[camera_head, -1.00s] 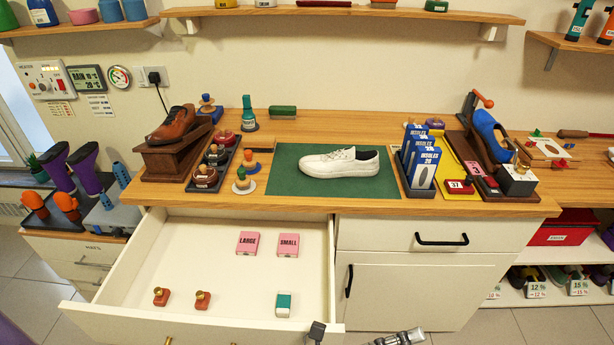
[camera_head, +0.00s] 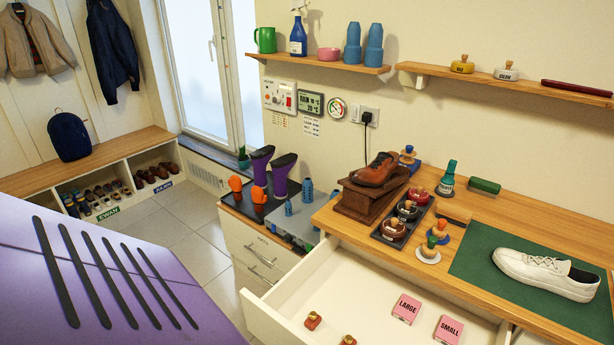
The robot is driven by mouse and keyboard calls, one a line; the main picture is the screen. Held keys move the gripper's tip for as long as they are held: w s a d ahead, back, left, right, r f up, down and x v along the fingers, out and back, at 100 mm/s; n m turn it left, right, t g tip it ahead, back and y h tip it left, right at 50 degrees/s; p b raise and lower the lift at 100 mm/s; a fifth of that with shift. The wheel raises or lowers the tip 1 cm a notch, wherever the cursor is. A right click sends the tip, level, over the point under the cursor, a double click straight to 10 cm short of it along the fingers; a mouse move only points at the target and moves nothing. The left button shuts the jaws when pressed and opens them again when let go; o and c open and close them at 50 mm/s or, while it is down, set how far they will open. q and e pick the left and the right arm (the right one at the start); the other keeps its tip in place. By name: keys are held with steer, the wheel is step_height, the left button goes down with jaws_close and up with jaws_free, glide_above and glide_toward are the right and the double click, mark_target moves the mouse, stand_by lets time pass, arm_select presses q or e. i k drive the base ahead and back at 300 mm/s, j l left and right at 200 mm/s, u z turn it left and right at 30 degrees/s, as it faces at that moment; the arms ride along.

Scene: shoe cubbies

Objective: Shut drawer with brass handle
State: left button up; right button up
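The white drawer (camera_head: 330,257) under the wooden counter stands pulled out, seen from above. Its inside shows at the bottom middle, and its front panel (camera_head: 262,318) is partly cut off by the bottom edge. A pink LARGE box (camera_head: 405,309) and a pink SMALL box (camera_head: 448,329) lie in it. Two small reddish-brown items with brass-coloured knobs (camera_head: 313,320) also lie in it. The brass handle is out of view. Neither of my grippers is in view.
A purple surface with dark strips (camera_head: 90,290) fills the lower left. A small cabinet (camera_head: 255,262) with boots on top stands left of the drawer. The counter holds a brown shoe (camera_head: 376,169) and a white shoe (camera_head: 545,272). Tiled floor (camera_head: 190,222) is open at left.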

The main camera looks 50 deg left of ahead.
mark_target(355, 293)
steer(key=k+j+u, duration=0.1)
steer(key=u, duration=0.35)
steer(key=k+j+u, duration=0.15)
steer(key=u, duration=0.3)
